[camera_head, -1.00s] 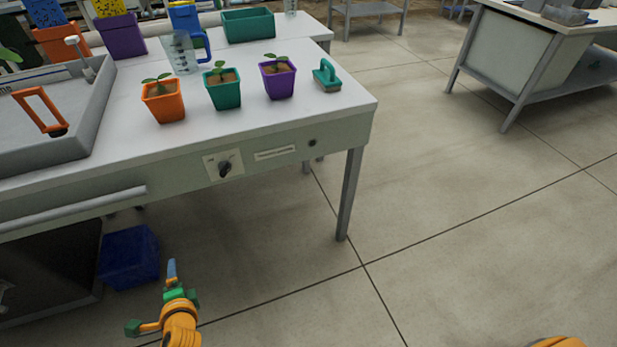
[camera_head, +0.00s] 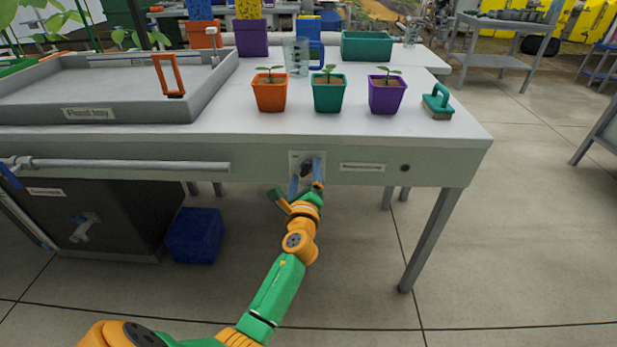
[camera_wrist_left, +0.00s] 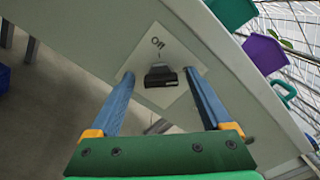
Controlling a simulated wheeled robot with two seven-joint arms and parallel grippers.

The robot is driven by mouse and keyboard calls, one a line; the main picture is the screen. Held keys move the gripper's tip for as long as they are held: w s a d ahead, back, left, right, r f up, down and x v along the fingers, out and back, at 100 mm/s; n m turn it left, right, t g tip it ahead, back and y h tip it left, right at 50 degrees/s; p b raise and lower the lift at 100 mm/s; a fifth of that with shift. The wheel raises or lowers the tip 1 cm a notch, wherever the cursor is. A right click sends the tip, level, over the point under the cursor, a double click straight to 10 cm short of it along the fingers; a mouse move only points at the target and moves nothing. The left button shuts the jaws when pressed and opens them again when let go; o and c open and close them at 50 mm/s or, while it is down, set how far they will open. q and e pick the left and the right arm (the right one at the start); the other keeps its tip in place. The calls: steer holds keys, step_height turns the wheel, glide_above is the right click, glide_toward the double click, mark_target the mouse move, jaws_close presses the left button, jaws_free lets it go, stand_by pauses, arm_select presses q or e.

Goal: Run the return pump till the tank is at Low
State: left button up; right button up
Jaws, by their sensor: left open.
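A dark rotary knob (camera_head: 307,164) sits on a pale square plate (camera_head: 293,158) on the bench's front panel. In the left wrist view the knob (camera_wrist_left: 160,76) lies under the word "Off" on the plate (camera_wrist_left: 176,46). My left gripper (camera_head: 306,180) is open, its two blue fingers pointing at the panel. In the left wrist view its fingers (camera_wrist_left: 164,88) stand on either side of the knob, with gaps; contact is not visible. A dark tank-like box (camera_head: 110,215) with a small label is under the bench at left; its level cannot be read. My right gripper is out of view.
The flood tray (camera_head: 200,105) with an orange handle (camera_head: 168,76) stands on the bench. Orange (camera_head: 270,96), green (camera_head: 329,97) and purple (camera_head: 386,95) seedling pots and a green brush (camera_head: 437,101) are nearby. A blue crate (camera_head: 195,236) is on the floor.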

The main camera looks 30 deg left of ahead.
arm_select(q)
steer(key=shift+c, duration=0.8)
jaws_close()
